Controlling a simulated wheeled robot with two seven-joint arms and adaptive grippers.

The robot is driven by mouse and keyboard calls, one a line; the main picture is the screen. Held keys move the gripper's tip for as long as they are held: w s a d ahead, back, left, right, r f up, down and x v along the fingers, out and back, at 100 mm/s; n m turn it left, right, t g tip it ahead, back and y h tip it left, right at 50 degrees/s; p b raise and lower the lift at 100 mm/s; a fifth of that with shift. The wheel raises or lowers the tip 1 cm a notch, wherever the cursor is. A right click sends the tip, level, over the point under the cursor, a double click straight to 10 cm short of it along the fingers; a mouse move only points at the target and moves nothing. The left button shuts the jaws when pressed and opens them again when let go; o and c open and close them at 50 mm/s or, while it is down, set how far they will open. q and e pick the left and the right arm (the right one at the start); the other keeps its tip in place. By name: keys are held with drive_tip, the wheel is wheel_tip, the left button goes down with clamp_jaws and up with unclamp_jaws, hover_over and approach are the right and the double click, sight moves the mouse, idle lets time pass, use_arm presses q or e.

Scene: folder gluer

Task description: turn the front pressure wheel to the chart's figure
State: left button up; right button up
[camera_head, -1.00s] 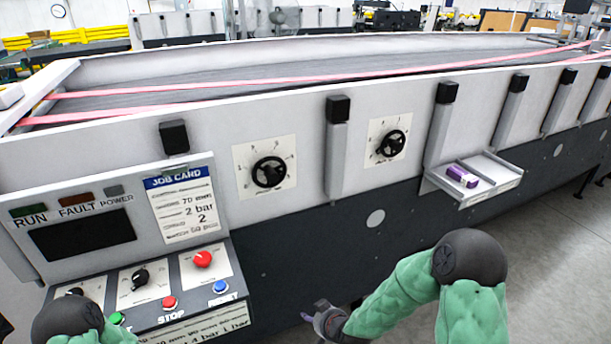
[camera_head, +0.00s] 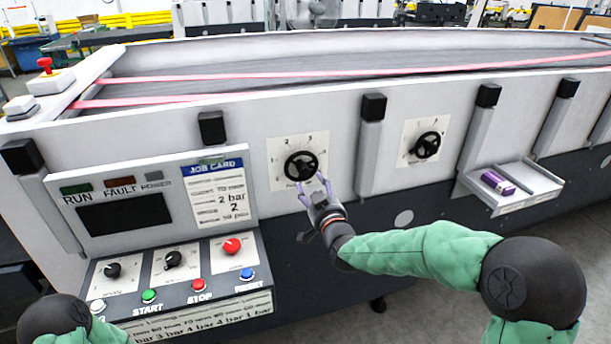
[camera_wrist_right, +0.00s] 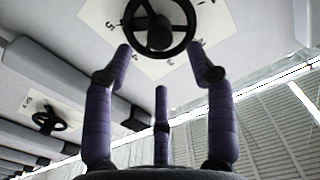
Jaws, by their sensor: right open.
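A black handwheel (camera_head: 300,165) sits on a white numbered dial plate (camera_head: 277,151) on the machine's side, left of a second, similar wheel (camera_head: 426,146). My right gripper (camera_head: 314,188) is open just below and in front of the first wheel, apart from it as far as I can tell. In the right wrist view the gripper's purple fingers (camera_wrist_right: 165,65) spread below that wheel (camera_wrist_right: 160,28), with nothing between them. The job card (camera_head: 221,193) shows "2 bar" and "2". A chart plate (camera_head: 205,316) with bar figures lies below the buttons, partly legible. My left gripper is out of view.
The control panel with a dark screen (camera_head: 120,213), knobs and coloured buttons juts out at left.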

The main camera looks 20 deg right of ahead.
sight(305, 174)
drive_tip(key=shift+w+a+b, duration=0.1)
drive_tip(key=shift+w+b, duration=0.25)
drive_tip(key=shift+w, duration=3.25)
drive_tip(key=shift+c, duration=0.2)
clamp_jaws()
